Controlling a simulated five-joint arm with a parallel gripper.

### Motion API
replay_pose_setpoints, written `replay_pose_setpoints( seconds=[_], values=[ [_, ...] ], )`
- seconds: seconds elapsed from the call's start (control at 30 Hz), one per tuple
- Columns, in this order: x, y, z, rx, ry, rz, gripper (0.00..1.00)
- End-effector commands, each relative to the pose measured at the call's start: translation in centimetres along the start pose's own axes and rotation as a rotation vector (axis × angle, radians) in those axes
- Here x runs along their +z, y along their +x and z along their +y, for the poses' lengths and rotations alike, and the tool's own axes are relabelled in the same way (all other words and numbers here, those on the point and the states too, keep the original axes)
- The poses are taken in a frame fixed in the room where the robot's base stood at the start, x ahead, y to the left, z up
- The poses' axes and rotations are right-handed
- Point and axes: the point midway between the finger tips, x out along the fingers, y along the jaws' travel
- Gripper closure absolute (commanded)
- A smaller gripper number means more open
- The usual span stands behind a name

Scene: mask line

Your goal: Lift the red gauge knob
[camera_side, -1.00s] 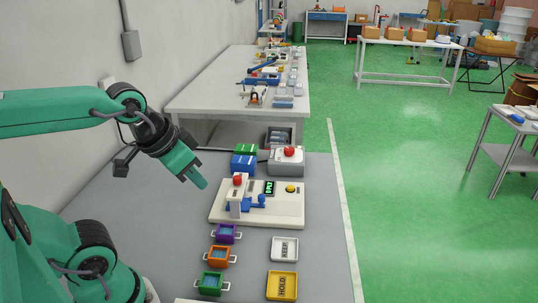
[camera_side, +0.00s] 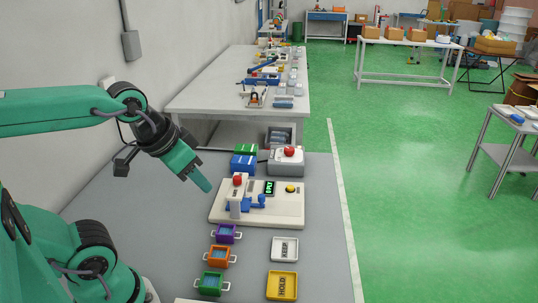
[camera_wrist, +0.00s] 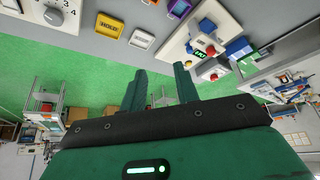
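The red gauge knob (camera_side: 237,181) sits on top of the white upright post of the gauge on a cream base plate (camera_side: 285,217).
A grey box with a red button (camera_side: 289,152) stands behind the plate, beside blue and green blocks (camera_side: 243,163). Purple, orange and green small trays (camera_side: 220,257) lie in front, with a white KEEP tray (camera_side: 285,249) and a yellow HOLD tray (camera_side: 282,285). The bench's left side is clear.

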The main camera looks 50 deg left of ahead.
Motion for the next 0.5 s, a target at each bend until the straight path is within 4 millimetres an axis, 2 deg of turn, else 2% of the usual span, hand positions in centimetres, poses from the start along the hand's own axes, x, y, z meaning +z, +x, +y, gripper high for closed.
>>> replay_pose_setpoints(
  seconds=[0.07,0.27,0.5],
  values=[
    [-0.3,0.1,-0.1,-0.003,-0.021,-0.008,0.55],
    [-1.8,0.5,-0.8,-0.018,-0.149,-0.052,0.55],
    [-4.8,1.8,-2.4,-0.06,-0.414,-0.13,0.55]
  ],
)
